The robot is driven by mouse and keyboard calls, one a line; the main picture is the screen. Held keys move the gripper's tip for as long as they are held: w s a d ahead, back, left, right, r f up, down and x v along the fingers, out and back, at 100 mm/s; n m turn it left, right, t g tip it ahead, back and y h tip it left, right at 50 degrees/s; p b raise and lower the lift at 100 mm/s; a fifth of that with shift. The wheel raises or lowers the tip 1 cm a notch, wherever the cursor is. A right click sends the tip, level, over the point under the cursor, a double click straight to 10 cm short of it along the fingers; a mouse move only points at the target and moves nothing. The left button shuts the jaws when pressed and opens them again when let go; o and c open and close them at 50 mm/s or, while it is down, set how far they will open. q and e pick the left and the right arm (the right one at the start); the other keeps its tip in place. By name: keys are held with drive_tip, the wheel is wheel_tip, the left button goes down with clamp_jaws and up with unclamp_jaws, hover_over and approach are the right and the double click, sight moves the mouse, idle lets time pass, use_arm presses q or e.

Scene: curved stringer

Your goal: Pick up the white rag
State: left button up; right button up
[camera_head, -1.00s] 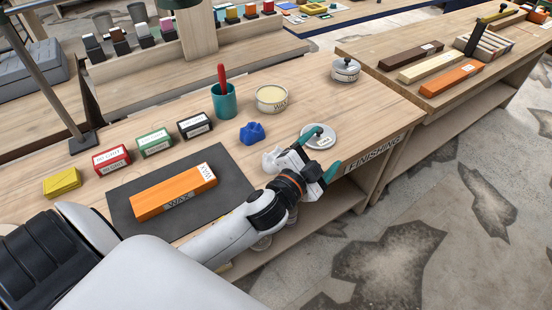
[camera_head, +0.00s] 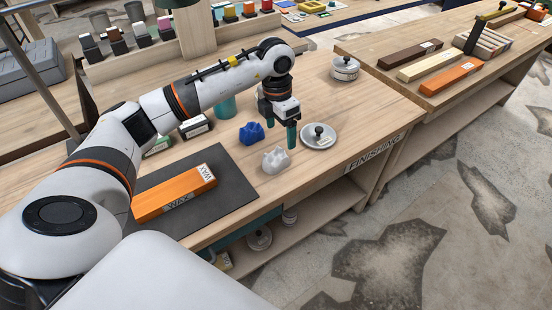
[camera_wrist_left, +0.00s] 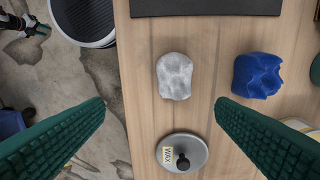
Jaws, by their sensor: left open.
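The white rag (camera_head: 276,160) is a small crumpled lump on the wooden bench, between the dark mat and the round metal lid. It also shows in the left wrist view (camera_wrist_left: 174,76), between and beyond my fingers. My left gripper (camera_head: 282,136) is open and empty, pointing down above the bench, just behind the rag in the head view. In the left wrist view its two green fingers (camera_wrist_left: 160,125) are wide apart, and nothing is between their tips.
A blue rag (camera_head: 251,133) lies close left of the white one. The metal lid with a black knob (camera_head: 319,135) lies to the right. An orange wax block (camera_head: 173,193) rests on the dark mat (camera_head: 236,190). The bench front edge is near the rag.

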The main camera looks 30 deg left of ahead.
sight(276, 154)
use_arm(q)
drive_tip(key=shift+y, duration=0.4)
drive_tip(key=f, duration=0.2)
drive_tip(key=a+f+p, duration=0.1)
drive_tip(key=f, duration=0.3)
drive_tip(key=shift+a, duration=0.4)
wheel_tip(276, 154, down, 4)
drive_tip(key=shift+w+d+f+p, duration=0.1)
drive_tip(key=shift+f+p, duration=0.05)
drive_tip(key=shift+p, duration=0.7)
drive_tip(key=shift+f, duration=0.55)
drive_tip(key=c, duration=1.1)
